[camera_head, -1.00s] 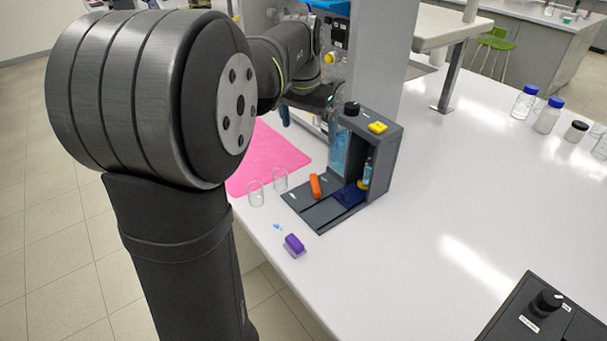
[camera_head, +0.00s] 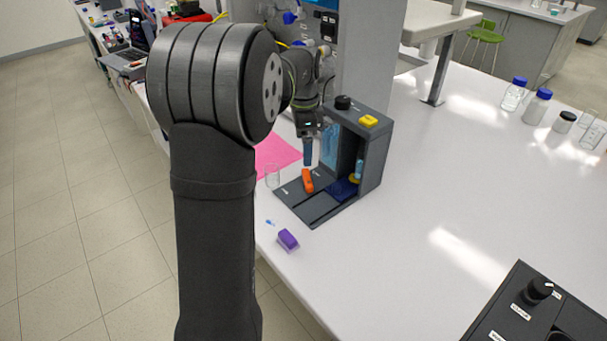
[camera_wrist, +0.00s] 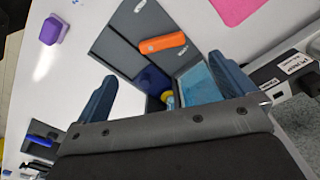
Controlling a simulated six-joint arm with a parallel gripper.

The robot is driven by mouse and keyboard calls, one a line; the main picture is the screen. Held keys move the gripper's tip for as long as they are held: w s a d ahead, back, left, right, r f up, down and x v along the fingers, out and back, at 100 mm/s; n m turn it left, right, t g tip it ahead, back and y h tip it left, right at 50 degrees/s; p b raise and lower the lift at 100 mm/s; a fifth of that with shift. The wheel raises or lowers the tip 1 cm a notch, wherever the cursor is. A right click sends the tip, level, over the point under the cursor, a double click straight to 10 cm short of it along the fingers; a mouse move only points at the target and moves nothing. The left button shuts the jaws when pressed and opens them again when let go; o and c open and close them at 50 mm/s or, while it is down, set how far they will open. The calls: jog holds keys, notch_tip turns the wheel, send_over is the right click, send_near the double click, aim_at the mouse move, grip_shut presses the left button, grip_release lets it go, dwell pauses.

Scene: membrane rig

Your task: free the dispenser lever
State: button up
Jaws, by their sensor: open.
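The grey dispenser stand (camera_head: 372,150) is upright on the white bench, with a flat base reaching toward the front left. I cannot tell which part is its lever. An orange block (camera_head: 308,181) lies on the base; it also shows in the wrist view (camera_wrist: 163,44). Light blue liquid (camera_head: 330,146) shows inside the stand. My gripper (camera_head: 308,158) is above the base, just behind the orange block. In the wrist view its blue fingers (camera_wrist: 162,70) are apart with nothing held.
A purple block (camera_head: 288,239) lies at the front bench edge. A dark control box (camera_head: 530,310) is at the lower right.

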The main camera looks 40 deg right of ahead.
send_near(300, 190)
jog(key=f, duration=0.2)
jog(key=d+f, duration=0.1)
jog(key=f, duration=0.1)
jog(key=w+d+f, duration=0.1)
jog(key=f, duration=0.1)
jog(key=shift+w+d, duration=0.1)
jog(key=c, duration=1)
jog(key=shift+n, duration=0.4)
jog(key=n, duration=0.2)
jog(key=a+n, duration=0.1)
jog(key=n, duration=0.2)
jog(key=shift+a, duration=0.15)
jog(key=n, duration=0.4)
jog(key=s+n, duration=0.1)
jog(key=n, duration=0.1)
jog(key=shift+a, duration=0.4)
